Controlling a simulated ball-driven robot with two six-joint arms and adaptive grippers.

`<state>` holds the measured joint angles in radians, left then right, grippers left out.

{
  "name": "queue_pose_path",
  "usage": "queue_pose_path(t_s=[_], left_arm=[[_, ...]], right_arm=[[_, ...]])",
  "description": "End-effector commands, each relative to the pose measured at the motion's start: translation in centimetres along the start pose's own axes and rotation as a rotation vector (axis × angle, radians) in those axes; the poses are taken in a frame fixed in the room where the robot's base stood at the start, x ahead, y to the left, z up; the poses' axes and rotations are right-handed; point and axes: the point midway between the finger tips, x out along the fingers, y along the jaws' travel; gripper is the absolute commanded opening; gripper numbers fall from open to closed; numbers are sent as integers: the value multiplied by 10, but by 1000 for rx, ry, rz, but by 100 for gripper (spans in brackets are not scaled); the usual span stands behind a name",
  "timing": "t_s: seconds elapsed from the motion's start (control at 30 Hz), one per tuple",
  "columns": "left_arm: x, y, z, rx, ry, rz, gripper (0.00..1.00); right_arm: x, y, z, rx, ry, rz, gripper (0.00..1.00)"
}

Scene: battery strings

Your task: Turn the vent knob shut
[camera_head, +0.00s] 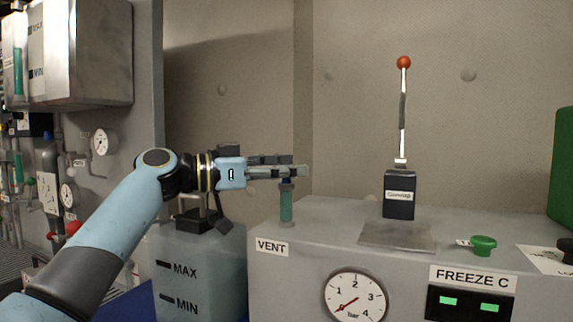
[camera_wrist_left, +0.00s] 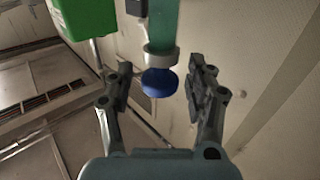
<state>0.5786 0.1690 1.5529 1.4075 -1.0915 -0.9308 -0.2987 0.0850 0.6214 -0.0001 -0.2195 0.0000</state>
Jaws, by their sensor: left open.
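The vent is a green upright tube (camera_head: 287,207) on the grey cabinet, behind the VENT label (camera_head: 272,247). In the left wrist view its blue knob (camera_wrist_left: 160,82) shows beyond a pale collar (camera_wrist_left: 160,57) on the green tube. My left gripper (camera_head: 290,172) reaches in level from the left at the top of the tube and partly hides the knob in the head view. In the left wrist view the gripper (camera_wrist_left: 160,80) is open, one finger on each side of the knob, with gaps showing. My right gripper is not in view.
A black-based lever with a red ball (camera_head: 404,62) stands right of the vent. A green knob (camera_head: 483,243) sits on the cabinet further right. A dial (camera_head: 355,297) and the FREEZE C panel (camera_head: 472,278) are on the front. A translucent tank (camera_head: 200,275) stands left.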

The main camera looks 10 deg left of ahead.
Motion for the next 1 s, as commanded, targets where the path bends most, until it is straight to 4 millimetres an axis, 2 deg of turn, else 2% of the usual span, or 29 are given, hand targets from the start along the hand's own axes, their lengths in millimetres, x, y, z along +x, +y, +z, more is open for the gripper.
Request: queue_pose_path(t_s=[0.17, 0.2, 0.6, 0.83, 1.0], left_arm=[[0, 0, 0, 0, 0, 0, 55], [0, 0, 0, 0, 0, 0, 53], [0, 0, 0, 1, 0, 0, 0], [0, 0, 1, 3, -1, -20, 0], [0, 2, 2, 0, -1, -158, 0]], right_arm=[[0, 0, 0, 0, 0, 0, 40], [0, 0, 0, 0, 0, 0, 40], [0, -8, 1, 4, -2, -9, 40], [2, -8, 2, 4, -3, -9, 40], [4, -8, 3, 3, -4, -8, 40]])
